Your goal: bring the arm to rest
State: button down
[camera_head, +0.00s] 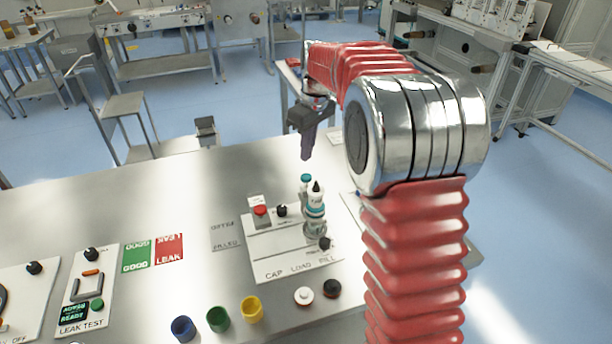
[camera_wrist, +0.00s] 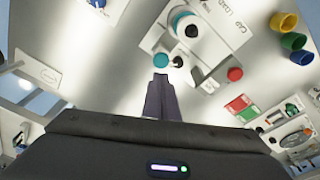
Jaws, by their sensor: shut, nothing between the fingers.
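My gripper (camera_head: 306,150) points down above the far edge of the metal table (camera_head: 200,190), behind the cap/load/fill station, with its fingers together and nothing held. In the wrist view the shut fingers (camera_wrist: 160,82) point toward the station's teal-topped part. My red-sleeved arm with its chrome joint rises at the right of the head view and bends over toward the table. The station plate (camera_head: 283,267) carries a white bottle (camera_head: 315,210) with a dark tip, a red button (camera_head: 260,211) and black knobs. The fingers are apart from all of these.
Blue (camera_head: 183,328), green (camera_head: 218,319) and yellow (camera_head: 252,309) cups stand at the table's front. A white cap (camera_head: 304,296) and a black cap (camera_head: 332,288) lie nearby. A leak test panel (camera_head: 88,290) and green and red labels are at left.

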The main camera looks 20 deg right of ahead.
jog(key=shift+r, duration=0.7)
jog(key=f+m, duration=0.1)
jog(key=s+f+m, duration=0.1)
jog(key=f, duration=0.1)
jog(key=shift+s+d, duration=0.1)
jog(key=s+a+r+m+t, duration=0.1)
jog(key=s+a, duration=0.1)
jog(key=s, duration=0.9)
jog(key=s+a+r+m+t, duration=0.1)
jog(key=s+a+r, duration=0.1)
jog(key=s, duration=0.8)
jog(key=s+a+r+m+t, duration=0.1)
jog(key=s+a, duration=0.3)
jog(key=s, duration=0.7)
jog(key=shift+s+r+m+t+h, duration=0.35)
jog(key=shift+m+t+h, duration=0.05)
jog(key=shift+m+t, duration=0.1)
jog(key=shift+s, duration=0.1)
